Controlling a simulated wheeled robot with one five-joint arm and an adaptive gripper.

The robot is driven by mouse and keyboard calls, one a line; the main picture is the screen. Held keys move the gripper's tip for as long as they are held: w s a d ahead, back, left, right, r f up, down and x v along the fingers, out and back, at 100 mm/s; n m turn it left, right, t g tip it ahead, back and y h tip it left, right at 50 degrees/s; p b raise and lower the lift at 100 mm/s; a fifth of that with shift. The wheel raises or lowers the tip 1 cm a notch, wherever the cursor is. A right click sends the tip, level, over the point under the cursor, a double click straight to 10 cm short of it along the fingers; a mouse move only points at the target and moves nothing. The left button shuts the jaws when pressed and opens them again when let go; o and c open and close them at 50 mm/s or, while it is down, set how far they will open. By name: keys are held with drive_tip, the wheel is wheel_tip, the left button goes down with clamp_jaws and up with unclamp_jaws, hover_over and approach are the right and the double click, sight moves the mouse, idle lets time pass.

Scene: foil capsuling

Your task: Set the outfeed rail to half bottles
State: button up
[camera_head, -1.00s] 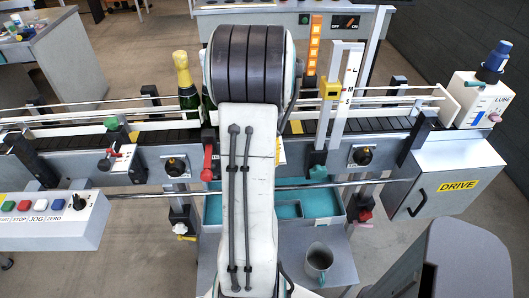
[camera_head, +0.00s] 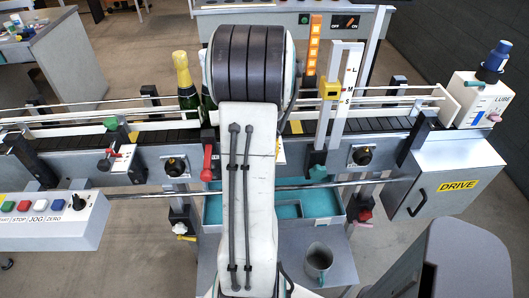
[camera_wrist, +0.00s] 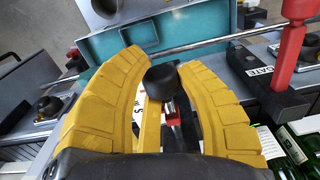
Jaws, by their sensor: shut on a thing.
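My gripper (camera_wrist: 161,68) has two curved yellow fingers, shut on a round black knob (camera_wrist: 165,82) between their tips. The knob stands above a yellow strip and a small metal and red part, largely covered by the fingers. In the head view, my own arm hides the gripper and this knob. Guide rails (camera_head: 385,100) run along the conveyor. Which rail the held knob belongs to I cannot tell.
A red lever (camera_wrist: 292,45) stands right of my fingers, by the GATE label. Green bottles (camera_wrist: 290,150) are at lower right. A teal tray (camera_head: 305,205) and a grey mug (camera_head: 318,260) lie below the conveyor. Another black knob (camera_head: 361,156) is to the right.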

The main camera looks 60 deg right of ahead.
clamp_jaws()
drive_tip(key=shift+s+a+b, duration=0.35)
drive_tip(key=shift+a, duration=0.3)
drive_tip(key=o, duration=1)
unclamp_jaws()
drive_tip(key=shift+r, duration=0.1)
wheel_tip(320, 180, up, 12)
drive_tip(key=shift+f, duration=0.1)
